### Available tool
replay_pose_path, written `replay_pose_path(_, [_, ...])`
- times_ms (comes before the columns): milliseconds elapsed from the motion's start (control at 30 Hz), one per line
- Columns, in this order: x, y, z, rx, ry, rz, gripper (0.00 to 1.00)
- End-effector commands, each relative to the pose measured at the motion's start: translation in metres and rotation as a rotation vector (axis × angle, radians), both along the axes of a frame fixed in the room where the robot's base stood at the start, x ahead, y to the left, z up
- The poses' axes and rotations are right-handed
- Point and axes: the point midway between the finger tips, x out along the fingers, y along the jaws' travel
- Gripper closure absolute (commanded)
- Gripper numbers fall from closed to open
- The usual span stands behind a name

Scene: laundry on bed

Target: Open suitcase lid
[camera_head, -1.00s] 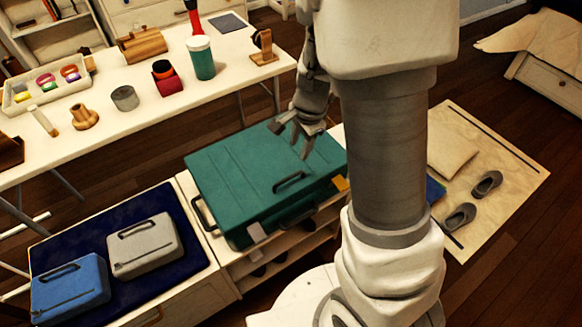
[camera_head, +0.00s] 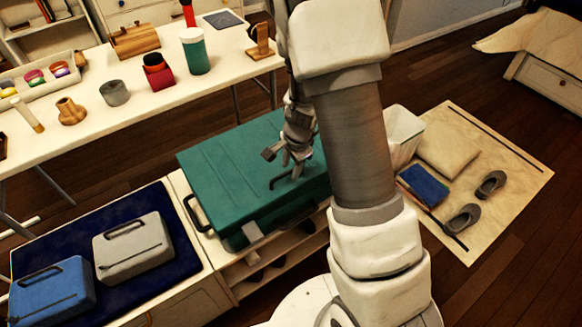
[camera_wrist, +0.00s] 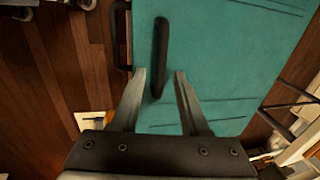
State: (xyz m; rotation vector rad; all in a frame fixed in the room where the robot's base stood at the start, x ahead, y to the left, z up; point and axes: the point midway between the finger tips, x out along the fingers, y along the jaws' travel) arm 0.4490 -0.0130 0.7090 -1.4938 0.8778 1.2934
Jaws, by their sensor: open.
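The teal suitcase (camera_head: 232,167) lies flat with its lid shut on a low white shelf unit. A dark handle (camera_head: 288,180) stands on its lid near the front, and another dark handle (camera_head: 194,214) is on its left side. My gripper (camera_head: 286,168) is over the lid, close to the lid handle. In the wrist view my gripper (camera_wrist: 160,76) is open, and the dark lid handle (camera_wrist: 160,55) shows between and beyond the fingertips. Whether the fingers touch it I cannot tell. The suitcase's right part is hidden behind my arm in the head view.
A grey case (camera_head: 133,248) and a blue case (camera_head: 52,292) lie on a dark blue mat at left. A long white table (camera_head: 145,107) with several objects stands behind. A mat (camera_head: 500,165) with shoes and a cushion lies on the floor at right.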

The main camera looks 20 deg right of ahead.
Motion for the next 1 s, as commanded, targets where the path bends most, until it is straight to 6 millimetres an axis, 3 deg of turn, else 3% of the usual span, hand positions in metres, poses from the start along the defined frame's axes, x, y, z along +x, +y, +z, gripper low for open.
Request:
replay_pose_path(100, [0.0, 0.0, 0.0004, 0.0, 0.0, 0.0, 0.55])
replay_pose_path(367, [0.0, 0.0, 0.0005, 0.0, 0.0, 0.0, 1.0])
replay_pose_path(1000, [0.0, 0.0001, 0.0006, 0.0, 0.0, 0.0, 1.0])
